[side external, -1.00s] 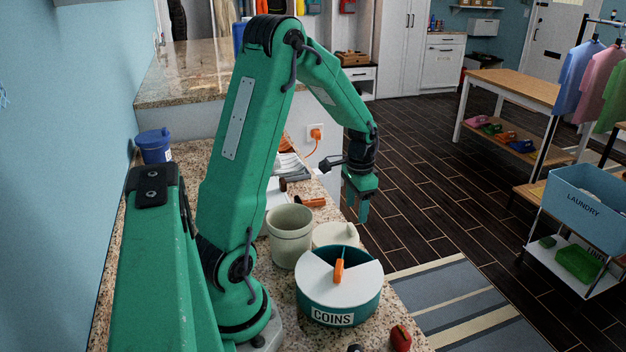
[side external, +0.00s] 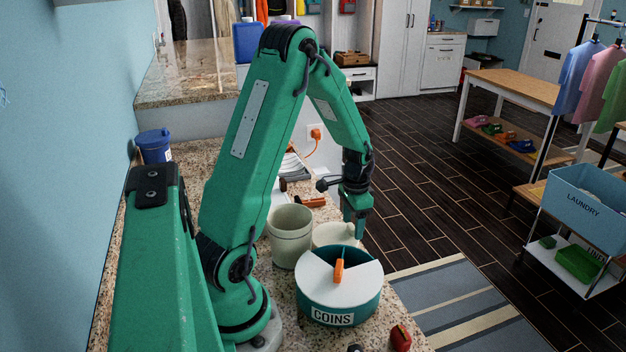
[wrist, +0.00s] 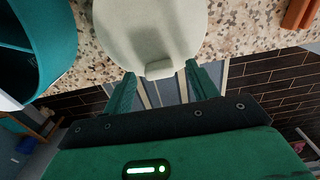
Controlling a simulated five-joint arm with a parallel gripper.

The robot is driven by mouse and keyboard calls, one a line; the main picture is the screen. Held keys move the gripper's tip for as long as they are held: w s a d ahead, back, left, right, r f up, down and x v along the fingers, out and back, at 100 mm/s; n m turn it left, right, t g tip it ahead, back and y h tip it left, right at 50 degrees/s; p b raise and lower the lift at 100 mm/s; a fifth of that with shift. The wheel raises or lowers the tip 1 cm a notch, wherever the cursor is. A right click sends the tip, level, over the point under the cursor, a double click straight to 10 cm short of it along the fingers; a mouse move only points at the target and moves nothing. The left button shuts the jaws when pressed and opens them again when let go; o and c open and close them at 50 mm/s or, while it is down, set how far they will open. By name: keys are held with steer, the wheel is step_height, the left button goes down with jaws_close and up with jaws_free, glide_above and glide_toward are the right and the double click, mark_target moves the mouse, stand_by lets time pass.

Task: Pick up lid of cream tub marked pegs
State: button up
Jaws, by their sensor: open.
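A low cream tub with a cream lid (side external: 336,234) stands behind the teal tub in the side view, partly hidden by it. No pegs label shows. In the wrist view the round cream lid (wrist: 150,28) fills the top middle, with a small raised tab (wrist: 158,69) at its near edge. My gripper (side external: 357,227) is above the right side of this lid in the side view. In the wrist view my gripper (wrist: 160,72) is open, with one finger on each side of the tab. It holds nothing; I cannot tell whether the fingers touch the lid.
A teal tub marked COINS (side external: 338,301), with a partial white cover and orange handle, stands in front. A taller open cream pot (side external: 290,240) is to the left. A red object (side external: 400,337) lies near the front. The counter's edge runs along the right, with floor beyond.

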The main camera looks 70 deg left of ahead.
steer(key=shift+c, duration=0.2)
steer(key=c, duration=1)
steer(key=shift+r, duration=0.1)
step_height(320, 180, up, 18)
steer(key=shift+f, duration=0.1)
stand_by(0.7)
steer(key=s, duration=0.4)
steer(key=s+d+r, duration=0.1)
steer(key=s, duration=0.3)
steer(key=s+d, duration=0.1)
steer(key=s, duration=0.3)
steer(key=shift+s+r, duration=0.25)
